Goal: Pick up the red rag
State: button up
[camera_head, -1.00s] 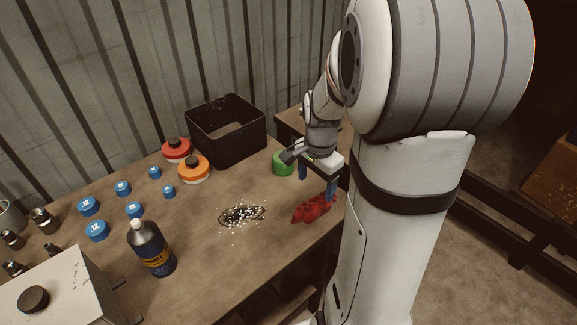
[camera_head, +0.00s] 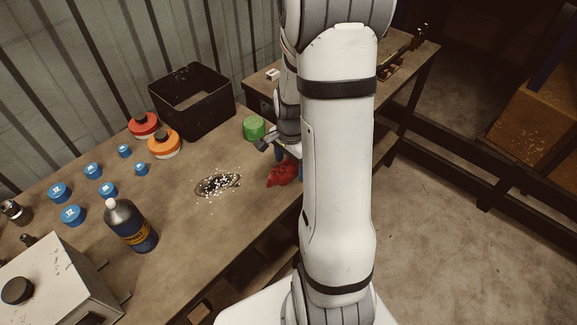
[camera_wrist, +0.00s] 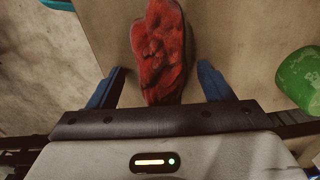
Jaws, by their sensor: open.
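The red rag (camera_head: 282,174) lies crumpled on the workbench near its right front edge, partly hidden behind my arm in the head view. In the wrist view the rag (camera_wrist: 160,50) lies lengthwise, with its near end between my two blue fingers. My gripper (camera_wrist: 160,85) is open, with one finger on each side of the rag and a gap on both sides. In the head view my gripper (camera_head: 287,157) is mostly hidden by my arm.
A green container (camera_head: 253,128) stands close to the rag. A dark stain with white granules (camera_head: 218,185) lies left of it.

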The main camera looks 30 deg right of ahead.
aim_at(291, 161)
jog(key=c, duration=1.1)
jog(key=shift+o, duration=0.2)
jog(key=shift+r, duration=0.1)
notch_tip(291, 161, up, 10)
jog(key=shift+f+b, duration=0.1)
jog(key=shift+b, duration=0.3)
jog(key=o, duration=0.4)
jog(key=c, duration=0.3)
jog(key=shift+s, duration=0.1)
